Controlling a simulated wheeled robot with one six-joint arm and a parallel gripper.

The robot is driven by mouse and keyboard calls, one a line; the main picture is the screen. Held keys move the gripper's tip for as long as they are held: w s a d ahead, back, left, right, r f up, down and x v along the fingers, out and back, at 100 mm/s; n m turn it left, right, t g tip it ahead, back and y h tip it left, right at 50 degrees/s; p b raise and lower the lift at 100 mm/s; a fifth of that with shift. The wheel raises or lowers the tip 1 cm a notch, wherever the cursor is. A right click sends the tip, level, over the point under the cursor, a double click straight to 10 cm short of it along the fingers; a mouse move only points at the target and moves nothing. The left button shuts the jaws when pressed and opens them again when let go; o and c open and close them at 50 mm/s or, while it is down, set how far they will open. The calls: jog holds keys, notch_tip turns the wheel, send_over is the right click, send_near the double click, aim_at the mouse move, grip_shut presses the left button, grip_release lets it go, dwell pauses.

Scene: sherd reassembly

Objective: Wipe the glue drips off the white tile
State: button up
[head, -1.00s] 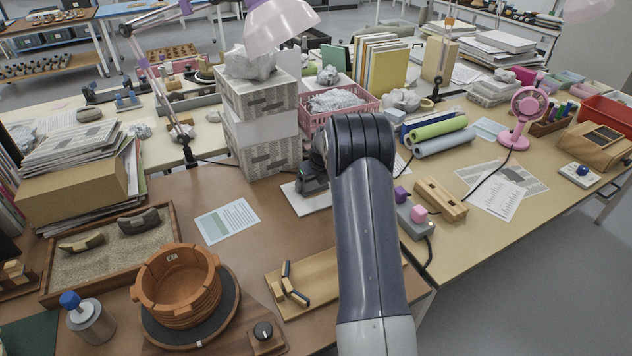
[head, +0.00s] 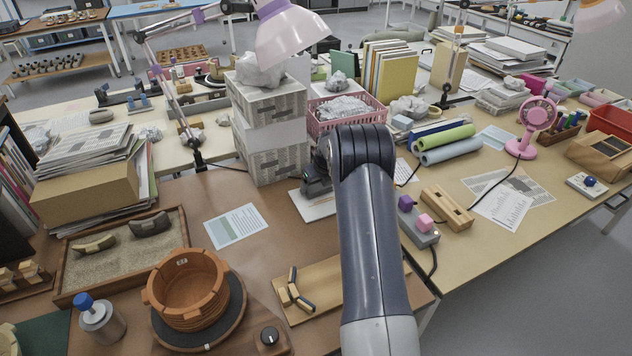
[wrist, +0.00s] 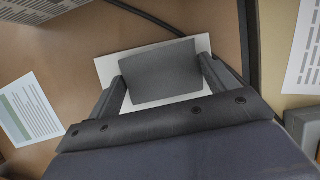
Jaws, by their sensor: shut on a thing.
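The white tile (head: 318,209) lies on the brown table, partly behind my arm in the head view. In the wrist view the tile (wrist: 105,69) shows as a pale rim around a flat grey pad (wrist: 162,72). My gripper (wrist: 165,84) is shut on this grey pad, one finger at each side. The pad is over the tile and covers most of it; I cannot tell whether it touches. No glue drips show on the visible rim, and the part under the pad is hidden. In the head view my gripper (head: 316,182) is partly hidden by my arm.
Stacked boxes (head: 275,140) stand just behind the tile. A printed sheet (head: 236,225) lies to its left. A wooden board with small pieces (head: 312,291) and a terracotta pot (head: 187,285) are nearer. A grey switch box (head: 418,230) and a black cable lie to the right.

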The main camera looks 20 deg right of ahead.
aim_at(313, 191)
jog(key=shift+s+d+f+b, duration=0.1)
jog(key=shift+s+f+b, duration=0.1)
jog(key=shift+s, duration=1.35)
jog(key=shift+s+f+b, duration=0.1)
jog(key=shift+s+b, duration=0.05)
jog(key=shift+s, duration=1.35)
jog(key=shift+s+r, duration=0.1)
jog(key=shift+s, duration=1.55)
jog(key=shift+a+r+p, duration=0.2)
jog(key=shift+a+p, duration=0.25)
jog(key=shift+a, duration=0.7)
jog(key=shift+w, duration=0.1)
jog(key=shift+w+p, duration=0.5)
jog(key=shift+w, duration=0.15)
jog(key=shift+w+a+f+p, duration=0.1)
jog(key=shift+w+p, duration=0.4)
jog(key=shift+w, duration=0.95)
jog(key=shift+w+f+p, duration=0.1)
jog(key=shift+w+p, duration=0.4)
jog(key=shift+w, duration=0.9)
jog(key=shift+w+a+r+p, duration=0.1)
jog(key=shift+w+p, duration=0.2)
jog(key=shift+w, duration=1.5)
jog(key=shift+s+d+b, duration=0.2)
jog(key=shift+s+b, duration=0.2)
jog(key=shift+s, duration=4.95)
